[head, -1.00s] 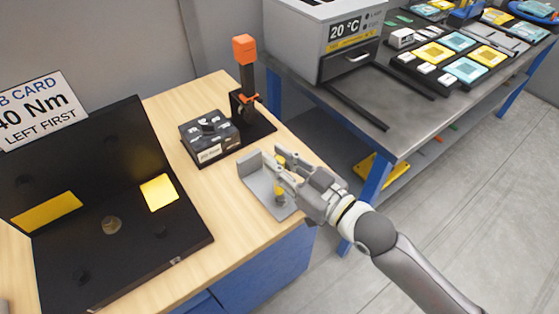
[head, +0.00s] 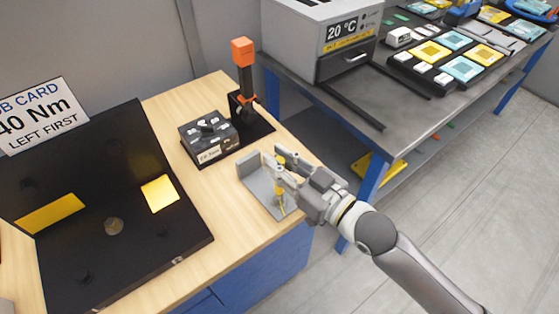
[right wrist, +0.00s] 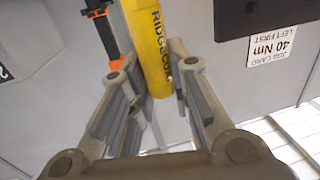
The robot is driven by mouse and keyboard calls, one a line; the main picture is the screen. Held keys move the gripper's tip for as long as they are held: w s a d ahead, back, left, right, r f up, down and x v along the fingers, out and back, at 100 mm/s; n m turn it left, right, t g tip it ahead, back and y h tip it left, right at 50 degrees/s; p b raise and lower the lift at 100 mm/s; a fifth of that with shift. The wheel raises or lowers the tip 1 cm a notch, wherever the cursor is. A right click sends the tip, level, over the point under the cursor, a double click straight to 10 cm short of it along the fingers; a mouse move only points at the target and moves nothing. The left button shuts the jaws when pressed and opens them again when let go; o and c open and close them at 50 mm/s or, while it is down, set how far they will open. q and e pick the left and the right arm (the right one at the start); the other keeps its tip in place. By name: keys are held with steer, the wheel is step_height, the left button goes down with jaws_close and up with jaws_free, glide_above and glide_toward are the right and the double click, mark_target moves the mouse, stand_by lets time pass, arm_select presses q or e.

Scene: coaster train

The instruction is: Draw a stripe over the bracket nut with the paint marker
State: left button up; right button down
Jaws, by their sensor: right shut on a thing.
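The paint marker (head: 281,199) is a thin yellow stick; in the right wrist view it is a yellow barrel (right wrist: 147,40) with dark lettering. My right gripper (head: 277,168) is shut on it and holds it roughly upright, its lower end at the right part of the grey bracket (head: 257,189). The bracket has a flat plate and a raised wall on its left, and sits near the table's right edge. I cannot make out the nut, nor whether the tip touches anything. My left gripper is not in view.
A black box with a label (head: 208,137) and an orange-topped tool on a dark stand (head: 243,75) are behind the bracket. A black open panel (head: 150,235) and a job card (head: 40,115) are at left. A grey bench (head: 400,120) stands beyond a floor gap.

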steer(key=shift+r+p, duration=1.65)
steer(key=shift+r, duration=0.2)
